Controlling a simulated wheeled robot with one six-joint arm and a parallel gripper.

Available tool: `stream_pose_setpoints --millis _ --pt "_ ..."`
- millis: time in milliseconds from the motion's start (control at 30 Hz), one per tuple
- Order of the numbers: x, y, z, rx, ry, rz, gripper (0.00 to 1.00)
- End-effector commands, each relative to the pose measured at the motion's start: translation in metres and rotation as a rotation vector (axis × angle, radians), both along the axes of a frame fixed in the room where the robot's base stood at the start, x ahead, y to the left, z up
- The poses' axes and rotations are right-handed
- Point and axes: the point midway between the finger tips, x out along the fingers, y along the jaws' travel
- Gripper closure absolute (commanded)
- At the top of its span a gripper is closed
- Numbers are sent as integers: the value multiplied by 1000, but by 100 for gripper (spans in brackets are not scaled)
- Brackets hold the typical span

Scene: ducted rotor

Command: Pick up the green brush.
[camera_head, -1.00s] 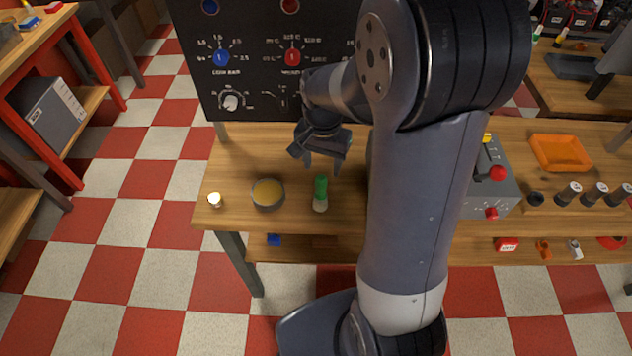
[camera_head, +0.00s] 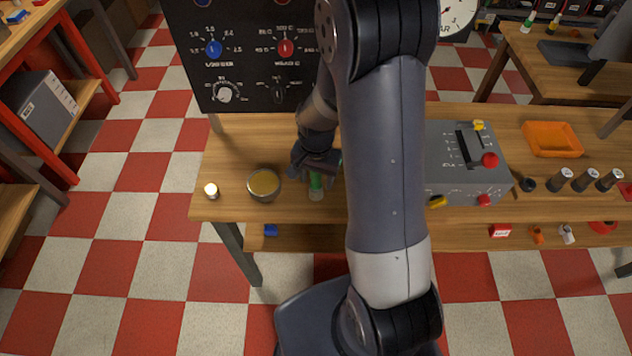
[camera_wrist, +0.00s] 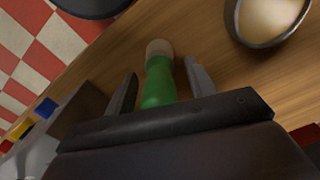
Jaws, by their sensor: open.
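In the wrist view the green brush (camera_wrist: 158,82) lies between the two fingers, with a tan end beyond the green part. My gripper (camera_head: 317,172) is open and down around the brush; its body hides part of the brush in the head view. In the wrist view my gripper (camera_wrist: 158,78) has a finger on each side, with small gaps to the brush.
A bowl with yellow contents (camera_head: 264,184) stands close to the left of the brush. A small white-topped item (camera_head: 211,190) is at the table's left corner. A grey control box (camera_head: 462,160) stands to the right, behind my arm. A dark panel (camera_head: 255,60) rises at the back.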

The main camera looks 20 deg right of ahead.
Motion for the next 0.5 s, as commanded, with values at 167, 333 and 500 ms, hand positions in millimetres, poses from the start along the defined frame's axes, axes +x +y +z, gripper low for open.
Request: stream_pose_setpoints --millis 167,333,500 --pt "0 0 0 0 0 0 54" --pt "0 0 0 0 0 0 68" --pt "0 0 0 -1 -1 0 82"
